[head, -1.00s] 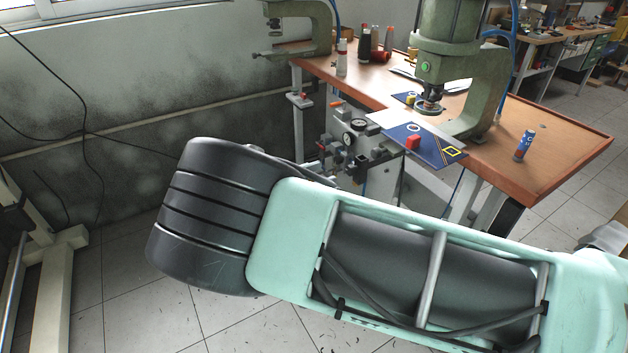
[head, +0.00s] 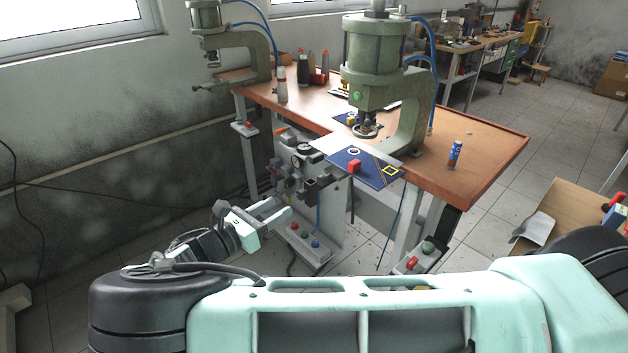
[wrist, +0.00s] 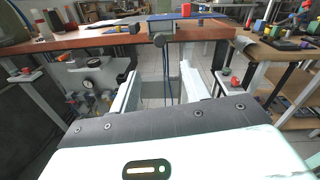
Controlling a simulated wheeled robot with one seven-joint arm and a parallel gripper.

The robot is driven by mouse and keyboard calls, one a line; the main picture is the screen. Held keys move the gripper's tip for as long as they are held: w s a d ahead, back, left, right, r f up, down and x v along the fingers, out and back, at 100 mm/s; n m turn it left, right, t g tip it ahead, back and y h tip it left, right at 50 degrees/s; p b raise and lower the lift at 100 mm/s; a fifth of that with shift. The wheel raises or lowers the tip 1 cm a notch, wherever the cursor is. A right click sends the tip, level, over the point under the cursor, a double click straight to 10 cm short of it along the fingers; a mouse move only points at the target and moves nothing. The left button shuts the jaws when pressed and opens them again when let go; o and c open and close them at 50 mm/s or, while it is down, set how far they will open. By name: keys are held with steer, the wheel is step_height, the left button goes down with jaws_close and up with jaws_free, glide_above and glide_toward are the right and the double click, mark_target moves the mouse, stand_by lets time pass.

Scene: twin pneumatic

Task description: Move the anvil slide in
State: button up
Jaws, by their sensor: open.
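The anvil slide is a blue plate (head: 370,172) with a red block (head: 354,166) on it, jutting past the table's front edge below the green press (head: 376,75). In the wrist view the blue plate (wrist: 172,16) is at the top, seen nearly edge-on, with the red block (wrist: 186,10) on it. My gripper (head: 274,211) is low, left of and below the plate. In the wrist view my gripper (wrist: 160,88) has its fingers apart with nothing between them.
A second green press (head: 235,50) stands at the table's far left. Valves and gauges (head: 300,165) hang under the front edge, near my gripper. A blue can (head: 455,155) stands on the table (head: 490,150) at right.

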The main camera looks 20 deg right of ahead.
mark_target(320, 182)
steer(key=p+x, duration=0.3)
steer(key=x, duration=1)
steer(key=shift+r+p, duration=0.1)
steer(key=shift+p, duration=0.3)
steer(key=shift+w+d, duration=0.25)
steer(key=shift+d, duration=0.25)
